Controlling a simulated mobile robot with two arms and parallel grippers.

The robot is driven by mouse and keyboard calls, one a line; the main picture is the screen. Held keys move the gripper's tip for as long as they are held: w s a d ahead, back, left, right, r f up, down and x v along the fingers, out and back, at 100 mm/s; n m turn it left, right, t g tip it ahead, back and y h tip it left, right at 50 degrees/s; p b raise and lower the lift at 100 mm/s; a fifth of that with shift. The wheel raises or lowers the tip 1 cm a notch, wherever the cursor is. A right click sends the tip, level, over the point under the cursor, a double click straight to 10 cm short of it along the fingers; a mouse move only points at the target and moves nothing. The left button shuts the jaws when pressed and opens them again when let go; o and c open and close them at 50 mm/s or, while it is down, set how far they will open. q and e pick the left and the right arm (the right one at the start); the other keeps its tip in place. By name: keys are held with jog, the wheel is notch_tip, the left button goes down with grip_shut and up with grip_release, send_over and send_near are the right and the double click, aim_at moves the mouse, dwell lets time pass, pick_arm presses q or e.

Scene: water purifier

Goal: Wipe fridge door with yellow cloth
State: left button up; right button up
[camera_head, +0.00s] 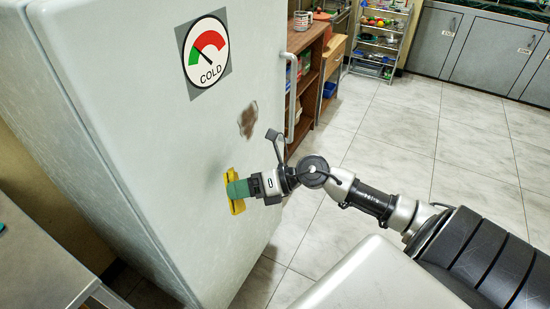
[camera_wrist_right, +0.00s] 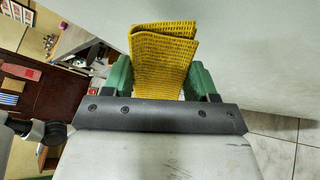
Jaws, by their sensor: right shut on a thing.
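The fridge door (camera_head: 150,120) is pale grey-white and fills the left and middle of the head view. A brown stain (camera_head: 248,120) is on it, near the handle (camera_head: 291,95). My right gripper (camera_head: 238,189) is shut on the yellow cloth (camera_head: 235,205), close to the door and below the stain. The cloth looks as if it touches the door, but I cannot tell for sure. In the right wrist view the folded cloth (camera_wrist_right: 162,60) sticks out between the green fingers (camera_wrist_right: 161,84), with the door (camera_wrist_right: 245,50) beyond it. My left gripper is not in view.
A round COLD dial sticker (camera_head: 206,54) is higher on the door. A wooden shelf unit (camera_head: 310,75) stands just behind the handle. A wire rack (camera_head: 378,40) and grey cabinets (camera_head: 490,50) are at the back. The tiled floor (camera_head: 440,130) is clear.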

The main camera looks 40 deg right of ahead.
aim_at(238, 140)
jog(key=w+d+r+m+t+h+b, duration=0.25)
jog(key=d+m+t+h, duration=0.3)
jog(key=d+t, duration=0.4)
jog(key=shift+m+g+y, duration=0.25)
jog(key=shift+g+y, duration=0.1)
jog(key=shift+g, duration=0.6)
jog(key=shift+d+p+x, duration=0.2)
jog(key=shift+p+x, duration=0.6)
jog(key=shift+x, duration=0.35)
jog(key=shift+d+p+x, duration=0.25)
jog(key=shift+p+x, duration=0.55)
jog(key=shift+x, duration=0.35)
jog(key=shift+p+x, duration=0.35)
jog(key=shift+x, duration=0.65)
jog(key=shift+d+r, duration=0.1)
jog(key=shift+d, duration=0.05)
